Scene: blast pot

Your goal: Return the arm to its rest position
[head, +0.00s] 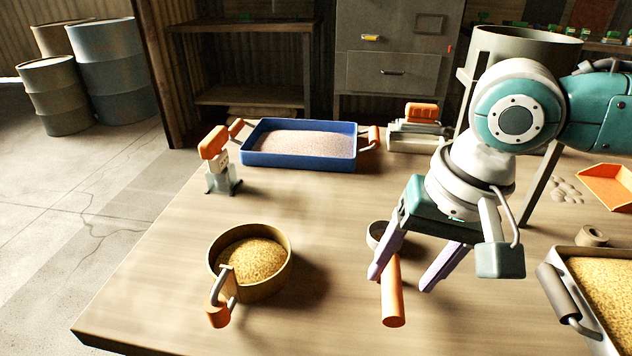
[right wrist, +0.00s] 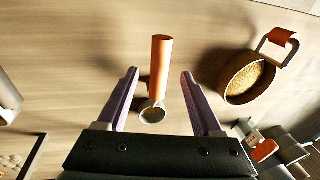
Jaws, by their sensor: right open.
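My right gripper (head: 401,281) is open over the table (head: 150,275), pointing down. A scoop with an orange handle (head: 393,298) and a small round dark cup (head: 376,233) lies below it. In the right wrist view, the orange handle (right wrist: 161,68) shows between the two spread purple fingers (right wrist: 159,75), with a gap on each side. The scoop looks to be lying on the table, not gripped. My left gripper is in neither view.
A round pot of yellow grain (head: 252,262) stands left of the gripper. A blue tray (head: 300,161) and an orange-handled tool (head: 217,162) lie behind. A metal tray of grain (head: 568,262) and an orange dustpan (head: 608,186) are at right. A large grey drum (head: 522,50) stands behind my arm.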

